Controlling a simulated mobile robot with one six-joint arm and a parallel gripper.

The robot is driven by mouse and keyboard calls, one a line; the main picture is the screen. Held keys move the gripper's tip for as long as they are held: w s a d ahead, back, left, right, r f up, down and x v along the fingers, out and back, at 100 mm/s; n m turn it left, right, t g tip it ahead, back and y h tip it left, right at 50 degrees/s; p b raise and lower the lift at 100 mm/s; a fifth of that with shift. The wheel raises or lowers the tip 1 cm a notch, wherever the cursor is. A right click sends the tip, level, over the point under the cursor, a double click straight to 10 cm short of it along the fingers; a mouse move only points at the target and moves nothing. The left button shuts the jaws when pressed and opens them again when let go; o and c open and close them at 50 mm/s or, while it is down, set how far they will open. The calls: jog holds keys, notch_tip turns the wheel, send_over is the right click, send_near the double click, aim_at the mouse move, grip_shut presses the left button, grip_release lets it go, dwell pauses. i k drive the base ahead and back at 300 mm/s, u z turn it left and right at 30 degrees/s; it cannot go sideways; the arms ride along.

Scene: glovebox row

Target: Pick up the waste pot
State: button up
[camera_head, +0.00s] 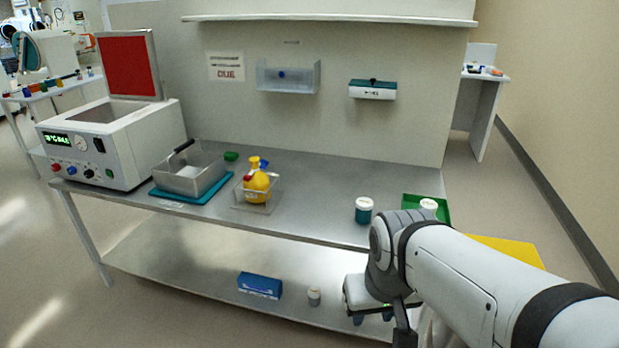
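No pot shows a readable name, so I cannot tell which one is the waste pot. A white-lidded jar with a dark teal band (364,210) stands upright near the bench's front edge. A white-topped pot (428,205) is at the green tray (445,212), its lower part hidden by my arm. My gripper (373,318) hangs in front of the bench, below the banded jar and right of the small pot. Its fingers point down and look apart, with nothing visible between them.
On the bench stand a white heater box (120,145) with raised red lid, a metal basin (190,172) on a blue mat, and a clear bin (257,205) with a yellow bottle (257,181). A blue box (260,285) lies on the lower shelf. The bench middle is clear.

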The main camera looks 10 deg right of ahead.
aim_at(365, 206)
jog(key=u, duration=0.1)
jog(key=i, duration=1.5)
jog(key=z, duration=0.85)
